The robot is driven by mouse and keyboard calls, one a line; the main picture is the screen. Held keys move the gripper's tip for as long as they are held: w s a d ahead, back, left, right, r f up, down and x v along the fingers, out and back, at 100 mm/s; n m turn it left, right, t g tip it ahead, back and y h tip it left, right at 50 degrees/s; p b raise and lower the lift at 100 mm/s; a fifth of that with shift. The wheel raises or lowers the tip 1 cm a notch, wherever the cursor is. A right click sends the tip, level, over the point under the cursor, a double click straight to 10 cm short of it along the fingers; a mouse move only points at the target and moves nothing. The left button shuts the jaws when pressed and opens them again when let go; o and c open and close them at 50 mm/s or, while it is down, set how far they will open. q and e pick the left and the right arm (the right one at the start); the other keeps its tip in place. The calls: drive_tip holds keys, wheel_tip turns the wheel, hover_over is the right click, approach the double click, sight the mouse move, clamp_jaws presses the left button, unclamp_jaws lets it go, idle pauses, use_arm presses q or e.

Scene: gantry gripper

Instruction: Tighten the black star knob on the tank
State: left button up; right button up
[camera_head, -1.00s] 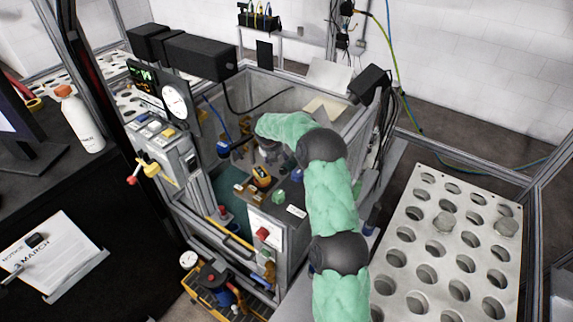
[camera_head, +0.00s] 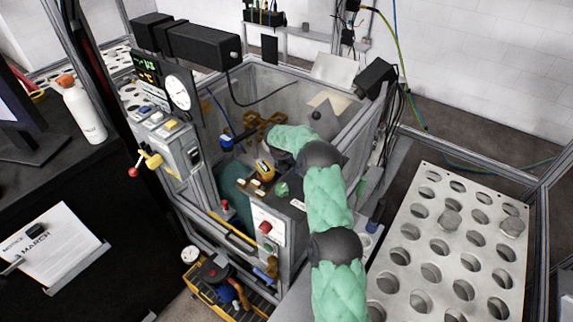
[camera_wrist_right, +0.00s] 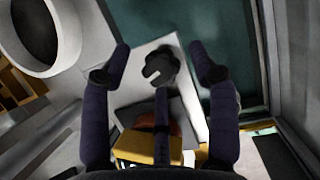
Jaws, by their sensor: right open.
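The black star knob (camera_wrist_right: 160,67) shows in the right wrist view, on a pale plate, between and a little past the fingertips of my right gripper (camera_wrist_right: 160,52). The gripper is open, with one dark finger on each side of the knob and a gap on both sides. In the head view my green-sleeved right arm reaches over the tank (camera_head: 345,125), and its gripper is mostly hidden behind the wrist. My left gripper is not in view.
A yellow device (camera_head: 265,171) and a red button (camera_head: 265,227) are near the arm. A round dial (camera_head: 179,93) and black boxes (camera_head: 200,47) stand at the tank's left. A perforated panel (camera_head: 440,262) lies at the right. A yellow block (camera_wrist_right: 148,147) is low in the wrist view.

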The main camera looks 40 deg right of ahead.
drive_tip(key=c, duration=1.1)
drive_tip(key=shift+o, duration=0.2)
drive_tip(key=shift+w+d+r+m+g+h, duration=0.15)
drive_tip(key=shift+m+g, duration=0.2)
drive_tip(key=shift+m, duration=0.65)
drive_tip(key=shift+s+a+m+g+h, duration=0.15)
drive_tip(key=shift+m+g, duration=0.2)
drive_tip(key=shift+m, duration=0.65)
drive_tip(key=shift+w+d, duration=0.1)
drive_tip(key=shift+d, duration=0.05)
drive_tip(key=o, duration=0.9)
drive_tip(key=shift+o, duration=0.8)
